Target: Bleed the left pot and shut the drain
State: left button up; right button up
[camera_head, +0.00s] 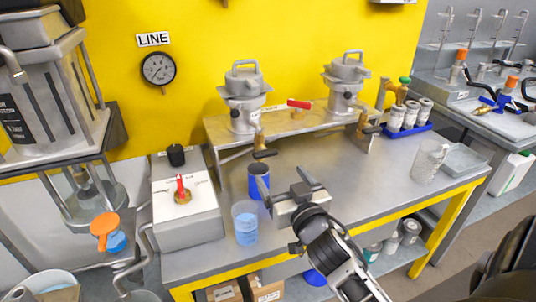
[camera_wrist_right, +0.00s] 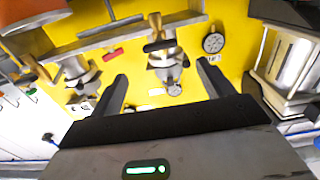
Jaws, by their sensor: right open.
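The left pot (camera_head: 243,95) is a grey metal filter pot with a top handle, upright on the raised metal shelf against the yellow wall; the wrist view shows it inverted (camera_wrist_right: 172,76). Its brass drain (camera_head: 261,138) hangs at the shelf's front edge with a black lever (camera_head: 265,154) across its lower end. The lever also shows in the wrist view (camera_wrist_right: 158,45). A blue cup (camera_head: 258,182) stands on the bench below the drain; its contents are unclear. My right gripper (camera_head: 285,184) is open and empty, low in front of the shelf, apart from the drain. My left gripper is out of view.
A similar right pot (camera_head: 346,85) and a red handle (camera_head: 299,103) are on the shelf (camera_head: 285,122). A beaker of blue liquid (camera_head: 246,228) stands near the bench's front edge. A grey box with a red-handled valve (camera_head: 182,190) is left.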

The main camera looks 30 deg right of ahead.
aim_at(267, 155)
jog(key=p+x, duration=0.1)
jog(key=x, duration=0.8)
jog(key=shift+w, duration=0.3)
jog(key=c, duration=1)
